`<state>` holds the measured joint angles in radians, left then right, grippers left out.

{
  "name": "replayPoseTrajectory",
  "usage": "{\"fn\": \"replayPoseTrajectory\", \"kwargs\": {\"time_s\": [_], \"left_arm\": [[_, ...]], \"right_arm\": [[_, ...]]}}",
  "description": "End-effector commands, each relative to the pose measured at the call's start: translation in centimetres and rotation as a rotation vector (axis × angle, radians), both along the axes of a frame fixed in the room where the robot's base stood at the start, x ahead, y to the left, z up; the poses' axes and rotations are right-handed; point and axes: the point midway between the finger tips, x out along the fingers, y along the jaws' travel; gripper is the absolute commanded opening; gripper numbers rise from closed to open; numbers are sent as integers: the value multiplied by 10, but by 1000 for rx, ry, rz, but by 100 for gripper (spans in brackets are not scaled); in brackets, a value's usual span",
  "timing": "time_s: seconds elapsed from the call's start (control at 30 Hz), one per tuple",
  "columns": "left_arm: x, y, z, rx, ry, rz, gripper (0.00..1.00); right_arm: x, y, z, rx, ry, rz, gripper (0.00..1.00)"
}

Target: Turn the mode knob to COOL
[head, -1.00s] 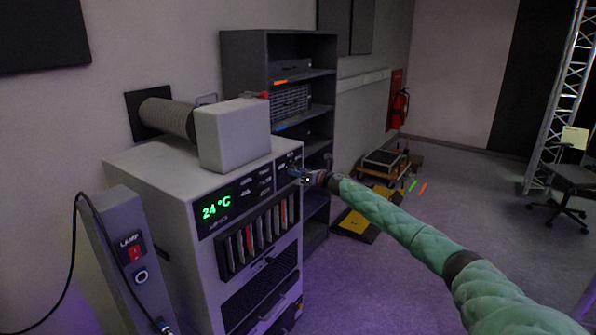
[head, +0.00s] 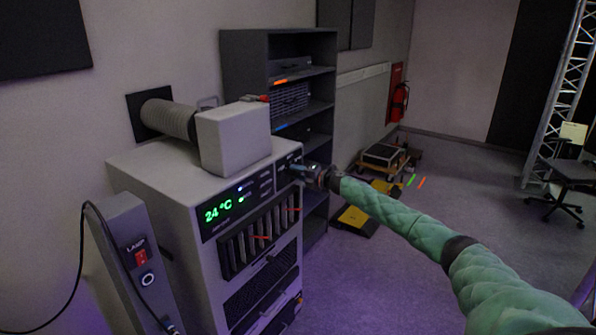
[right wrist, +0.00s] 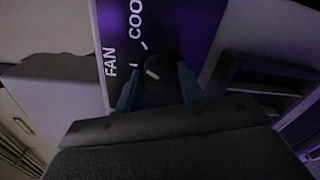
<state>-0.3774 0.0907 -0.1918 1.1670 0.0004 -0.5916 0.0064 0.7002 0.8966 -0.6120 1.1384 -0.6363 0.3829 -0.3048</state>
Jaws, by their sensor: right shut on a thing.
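The mode knob (right wrist: 158,66) is a round dark knob with a white pointer line, on a dark panel with FAN and COOL lettering in the right wrist view. Its pointer slants up-left, towards the side between the FAN and COOL marks. My right gripper (right wrist: 158,88) has its two blue fingers on either side of the knob, shut on it. In the head view the right gripper (head: 302,170) is at the upper right of the cooling unit's front (head: 222,255) and hides the knob. My left gripper is not in view.
A green display (head: 217,211) reads 24 °C. Red ribbons stick outward from the vent (head: 258,240). A grey post (head: 140,262) with a LAMP switch stands at left. A dark shelf (head: 250,75) stands behind the unit. Floor to the right is mostly clear.

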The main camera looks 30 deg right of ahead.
Motion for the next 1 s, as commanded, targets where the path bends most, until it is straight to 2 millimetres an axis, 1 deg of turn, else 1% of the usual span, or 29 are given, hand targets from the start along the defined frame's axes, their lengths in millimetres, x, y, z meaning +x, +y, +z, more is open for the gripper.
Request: {"fn": "replayPoseTrajectory", "kwargs": {"time_s": [0.03,0.2,0.43,0.67,1.0], "left_arm": [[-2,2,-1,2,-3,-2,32],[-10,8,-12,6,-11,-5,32],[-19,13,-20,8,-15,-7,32],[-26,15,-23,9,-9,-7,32],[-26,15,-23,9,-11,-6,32]], "right_arm": [[0,-2,4,36,15,-4,16],[0,-3,3,159,64,-4,16],[0,-3,2,276,114,-4,16],[0,-3,1,336,138,-3,16],[0,-3,1,351,144,-4,16]]}}
